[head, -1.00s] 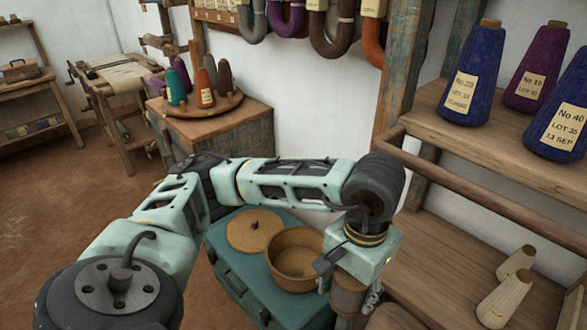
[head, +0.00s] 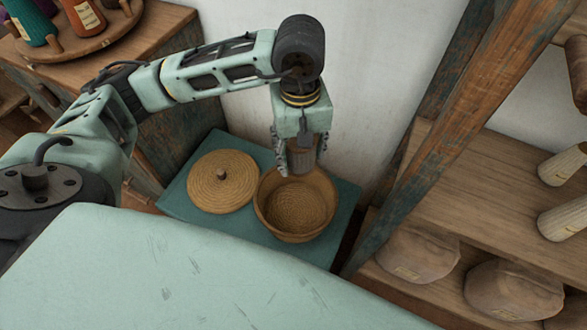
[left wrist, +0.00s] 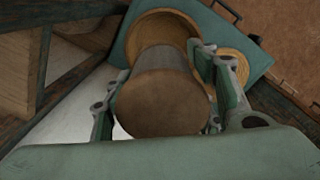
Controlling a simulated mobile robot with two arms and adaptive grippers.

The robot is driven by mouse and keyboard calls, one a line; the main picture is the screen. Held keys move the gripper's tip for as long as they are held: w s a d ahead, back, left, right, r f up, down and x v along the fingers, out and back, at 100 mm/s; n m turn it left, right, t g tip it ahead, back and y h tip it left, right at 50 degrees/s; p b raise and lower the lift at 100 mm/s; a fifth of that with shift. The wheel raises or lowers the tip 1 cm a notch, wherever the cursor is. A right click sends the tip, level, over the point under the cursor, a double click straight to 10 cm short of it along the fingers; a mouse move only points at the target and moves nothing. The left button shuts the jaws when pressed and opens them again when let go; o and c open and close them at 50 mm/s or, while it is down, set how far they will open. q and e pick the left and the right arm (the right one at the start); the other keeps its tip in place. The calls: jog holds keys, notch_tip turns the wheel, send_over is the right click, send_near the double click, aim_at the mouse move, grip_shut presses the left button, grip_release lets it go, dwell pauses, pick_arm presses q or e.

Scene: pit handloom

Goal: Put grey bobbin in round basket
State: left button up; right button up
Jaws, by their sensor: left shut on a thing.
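The round basket (head: 297,208) is woven, open and looks empty, and stands on a teal chest. It also shows in the left wrist view (left wrist: 146,27). My left gripper (head: 301,164) points down over the back part of the basket, shut on the grey bobbin (head: 302,157). The bobbin hangs between the fingers with its lower end near the basket's back rim. I cannot tell whether that end is below the rim. In the left wrist view the bobbin's broad brownish end (left wrist: 162,105) faces the camera and covers part of the basket. My right gripper is not in view.
The woven lid (head: 222,182) lies left of the basket on the teal chest (head: 325,249). A worn wooden post (head: 425,130) and shelves with pale cones (head: 563,165) and wrapped bundles (head: 418,252) stand at the right. A round tray (head: 85,45) of bobbins is at upper left.

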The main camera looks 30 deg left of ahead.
pick_arm(q)
notch_tip(320, 180, down, 15)
jog(key=w+n+b, duration=0.3)
jog(key=n+b, duration=0.6)
jog(key=n, duration=0.1)
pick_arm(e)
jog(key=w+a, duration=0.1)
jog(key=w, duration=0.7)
pick_arm(q)
jog(key=n+b, duration=0.8)
jog(key=n, duration=0.1)
send_over(303, 214)
notch_tip(303, 214, down, 14)
jog(key=shift+n, duration=0.4)
notch_tip(303, 214, down, 5)
jog(key=shift+s+d+f+b, duration=0.1)
jog(key=shift+b, duration=0.3)
notch_tip(303, 214, down, 4)
jog(key=shift+r+b, duration=0.1)
jog(key=shift+b, duration=0.3)
jog(key=shift+f, duration=0.3)
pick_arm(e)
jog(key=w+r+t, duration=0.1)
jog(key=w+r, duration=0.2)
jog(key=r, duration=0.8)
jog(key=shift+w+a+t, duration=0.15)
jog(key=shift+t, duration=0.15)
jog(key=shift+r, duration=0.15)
